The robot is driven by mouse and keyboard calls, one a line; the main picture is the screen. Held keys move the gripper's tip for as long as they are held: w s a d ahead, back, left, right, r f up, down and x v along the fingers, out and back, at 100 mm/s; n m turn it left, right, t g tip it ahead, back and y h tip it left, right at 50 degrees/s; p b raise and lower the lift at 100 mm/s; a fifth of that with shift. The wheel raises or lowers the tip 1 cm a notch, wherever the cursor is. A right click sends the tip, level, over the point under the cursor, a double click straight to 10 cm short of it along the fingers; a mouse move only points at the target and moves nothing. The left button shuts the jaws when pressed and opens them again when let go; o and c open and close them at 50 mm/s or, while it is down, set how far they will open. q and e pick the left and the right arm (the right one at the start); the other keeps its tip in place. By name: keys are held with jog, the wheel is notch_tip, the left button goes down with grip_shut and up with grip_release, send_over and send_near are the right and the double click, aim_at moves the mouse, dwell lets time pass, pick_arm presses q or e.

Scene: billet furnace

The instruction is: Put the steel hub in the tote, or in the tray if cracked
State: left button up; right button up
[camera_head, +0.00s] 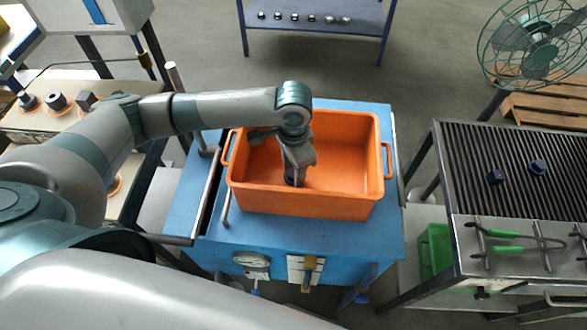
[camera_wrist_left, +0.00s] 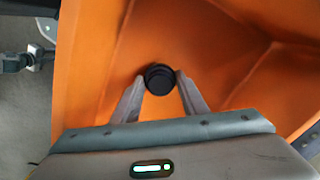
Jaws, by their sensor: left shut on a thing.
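The orange tote (camera_head: 300,204) stands on a blue cart, and its inside also fills most of the left wrist view (camera_wrist_left: 225,60). My left gripper (camera_head: 292,180) reaches down into the tote from above. In the left wrist view its two fingers (camera_wrist_left: 160,84) are shut on a dark round part, the steel hub (camera_wrist_left: 158,76). The hub is mostly hidden by the gripper in the head view. I cannot tell whether it touches the tote floor, and no crack can be made out. My right gripper is not in view.
The blue cart (camera_head: 180,220) has a rail on its left and a gauge in front. A bench with dark parts on orange rings (camera_head: 58,101) stands at left. A ribbed table (camera_head: 520,170) with two dark pieces and green-handled tongs stands at right, near a fan (camera_head: 530,45).

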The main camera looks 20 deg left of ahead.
pick_arm(q)
jog(key=o, duration=1.4)
jog(key=shift+f, duration=0.1)
jog(key=shift+r+b, duration=1.3)
jog(key=shift+r, duration=4.85)
